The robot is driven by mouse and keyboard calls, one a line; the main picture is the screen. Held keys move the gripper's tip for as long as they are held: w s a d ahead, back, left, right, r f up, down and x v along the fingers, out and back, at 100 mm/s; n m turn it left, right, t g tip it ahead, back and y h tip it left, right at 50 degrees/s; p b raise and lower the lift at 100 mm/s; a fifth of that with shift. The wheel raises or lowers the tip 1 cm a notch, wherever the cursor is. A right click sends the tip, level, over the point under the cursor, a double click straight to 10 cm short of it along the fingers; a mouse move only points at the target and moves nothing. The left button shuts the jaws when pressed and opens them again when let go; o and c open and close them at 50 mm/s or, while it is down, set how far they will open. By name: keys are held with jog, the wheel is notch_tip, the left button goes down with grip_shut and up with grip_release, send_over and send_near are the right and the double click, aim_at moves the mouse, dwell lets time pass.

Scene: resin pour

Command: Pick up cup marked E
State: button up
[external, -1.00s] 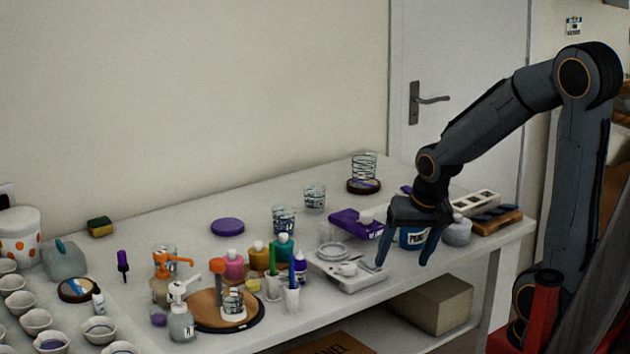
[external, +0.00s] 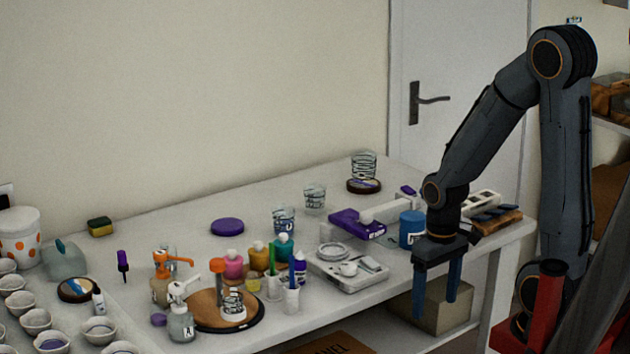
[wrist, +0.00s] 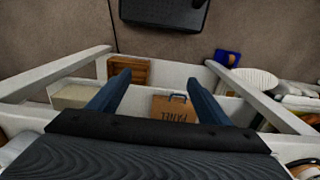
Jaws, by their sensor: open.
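Several clear cups with dark markings show in the external view. One cup (external: 314,198) stands at the back middle, and another cup (external: 283,217) stands nearer the bottles. A third cup (external: 364,164) is on a dark round disc at the back right. A smaller marked cup (external: 233,303) is on the round wooden board. I cannot read an E on any of them. My gripper (external: 437,300) is open and empty, pointing down by the table's front edge, well right of the cups. In the wrist view its two fingers (wrist: 158,83) are apart, with no cup between them.
A blue tub (external: 412,229), a purple box (external: 357,225) and a white scale (external: 348,274) lie left of my gripper. Colored bottles (external: 257,254) crowd the middle front. Under the table are a beige box (wrist: 78,96) and a PANEL box (wrist: 172,108).

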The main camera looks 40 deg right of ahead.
jog(key=shift+c, duration=0.6)
notch_tip(320, 180, up, 14)
jog(key=r+n+t+y+b, duration=0.1)
jog(key=n+t+y+b, duration=0.15)
jog(key=n+y, duration=0.8)
send_over(168, 246)
jog(key=s+p, duration=0.1)
jog(key=s, duration=0.2)
jog(key=n, duration=0.1)
jog(key=n+h, duration=0.1)
jog(key=n+t+h, duration=0.1)
jog(key=shift+s+d+f, duration=0.2)
jog(key=shift+d+f, duration=0.05)
notch_tip(168, 246, down, 5)
jog(key=shift+w+a+r, duration=0.1)
jog(key=shift+a+r, duration=0.05)
jog(key=shift+x, duration=1.2)
jog(key=shift+d+f+p+x, duration=0.15)
jog(key=shift+p+x, duration=0.45)
jog(key=shift+x, duration=0.8)
jog(key=shift+d+f+p+x, duration=0.15)
jog(key=shift+p+x, duration=0.45)
jog(key=shift+x, duration=0.75)
